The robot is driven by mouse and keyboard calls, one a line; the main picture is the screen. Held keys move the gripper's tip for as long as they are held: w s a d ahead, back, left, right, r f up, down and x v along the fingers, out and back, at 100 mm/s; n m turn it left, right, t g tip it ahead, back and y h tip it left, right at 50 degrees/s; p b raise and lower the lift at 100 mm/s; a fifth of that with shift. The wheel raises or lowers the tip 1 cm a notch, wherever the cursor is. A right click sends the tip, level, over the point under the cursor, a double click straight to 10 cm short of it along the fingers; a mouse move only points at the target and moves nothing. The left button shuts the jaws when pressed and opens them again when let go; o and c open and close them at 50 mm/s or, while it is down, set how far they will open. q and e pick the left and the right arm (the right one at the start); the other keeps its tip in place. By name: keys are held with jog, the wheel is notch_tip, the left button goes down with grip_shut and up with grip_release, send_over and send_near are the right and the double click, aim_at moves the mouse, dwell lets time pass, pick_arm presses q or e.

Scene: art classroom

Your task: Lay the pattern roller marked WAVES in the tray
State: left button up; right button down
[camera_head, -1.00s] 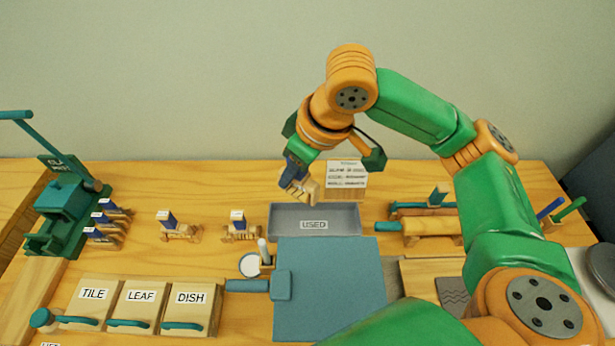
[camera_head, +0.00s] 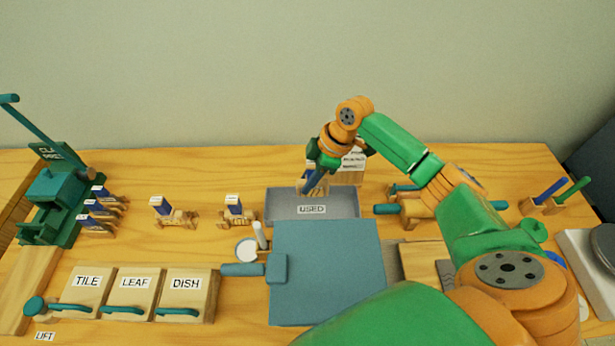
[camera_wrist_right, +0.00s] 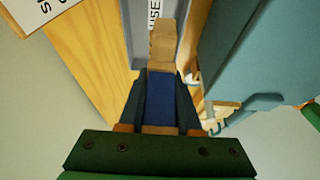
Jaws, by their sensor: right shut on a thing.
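My right gripper (camera_head: 312,172) is shut on a pattern roller (camera_head: 308,184) with a blue handle and a wooden end. In the right wrist view, the blue handle (camera_wrist_right: 160,92) sits between the fingers (camera_wrist_right: 158,105) and the wooden part extends beyond them. I cannot read any marking on this roller. It is at the grey tray (camera_head: 345,207) labelled USED, within its outline in the head view; whether it touches the tray floor I cannot tell. A strip of the tray (camera_wrist_right: 180,12) also shows in the right wrist view. My left gripper is out of view.
Several similar blue-handled rollers (camera_head: 236,212) stand to the left of the tray. A blue-grey mat (camera_head: 327,270) lies in front, a card (camera_head: 350,162) stands behind, and a wooden roller with teal handles (camera_head: 425,208) lies to the right. Lidded boxes (camera_head: 136,295) are at the front left.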

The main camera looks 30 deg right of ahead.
notch_tip(320, 180, down, 4)
jog(key=b, duration=0.3)
jog(key=shift+w+f, duration=0.1)
jog(key=shift+f+b, duration=1.65)
jog(key=shift+f, duration=1.15)
jog(key=c, duration=0.5)
grip_release()
jog(key=shift+r, duration=0.1)
jog(key=o, duration=0.4)
